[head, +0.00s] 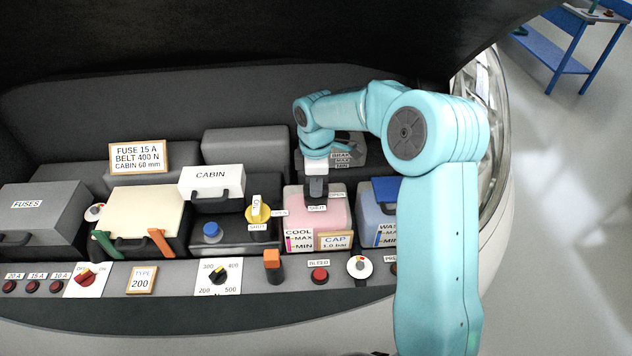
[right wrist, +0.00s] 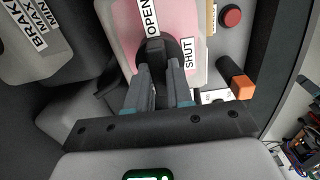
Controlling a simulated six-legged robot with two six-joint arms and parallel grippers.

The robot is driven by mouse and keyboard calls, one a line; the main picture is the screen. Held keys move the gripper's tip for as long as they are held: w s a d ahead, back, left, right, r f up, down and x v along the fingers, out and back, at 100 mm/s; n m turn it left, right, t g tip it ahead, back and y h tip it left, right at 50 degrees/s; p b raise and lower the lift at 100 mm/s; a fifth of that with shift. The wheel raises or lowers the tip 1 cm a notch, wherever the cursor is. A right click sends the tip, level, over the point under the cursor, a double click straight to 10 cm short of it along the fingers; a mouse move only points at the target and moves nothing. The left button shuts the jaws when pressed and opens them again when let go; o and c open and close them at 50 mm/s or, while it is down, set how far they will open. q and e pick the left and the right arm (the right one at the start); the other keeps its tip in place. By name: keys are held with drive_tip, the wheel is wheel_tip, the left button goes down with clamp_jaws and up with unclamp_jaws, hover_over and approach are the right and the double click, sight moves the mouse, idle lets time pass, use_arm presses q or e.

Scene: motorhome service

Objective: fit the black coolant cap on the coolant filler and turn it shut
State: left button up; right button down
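The pink coolant tank (head: 303,222) stands right of centre in the engine bay, labelled COOL with MAX and MIN marks. My right gripper (head: 316,183) points down over its top. In the right wrist view, the round black coolant cap (right wrist: 162,45) is at the filler, between the OPEN and SHUT labels. My right fingers (right wrist: 158,78) sit on both sides of the cap's dark raised grip and appear closed on it. The filler under the cap is hidden, and I cannot tell how far the cap is turned. My left gripper is not in view.
A blue washer tank (head: 374,222) stands right of the coolant tank, partly behind my right arm. A yellow knob (head: 258,210) stands to the left. An orange block (head: 272,262) and a red button (head: 319,275) are on the front panel. The dark hood hangs above.

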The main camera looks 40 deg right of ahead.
drive_tip(key=c, duration=1.9)
unclamp_jaws()
drive_tip(key=shift+d, duration=0.1)
clamp_jaws()
drive_tip(key=m+b, duration=0.1)
drive_tip(key=m, duration=0.1)
drive_tip(key=shift+f+m, duration=0.15)
drive_tip(key=shift+m, duration=1.15)
drive_tip(key=shift+m+b, duration=0.3)
drive_tip(key=shift+m, duration=0.9)
drive_tip(key=m+b, duration=0.1)
drive_tip(key=m, duration=0.2)
drive_tip(key=shift+w, duration=0.1)
drive_tip(key=m, duration=0.4)
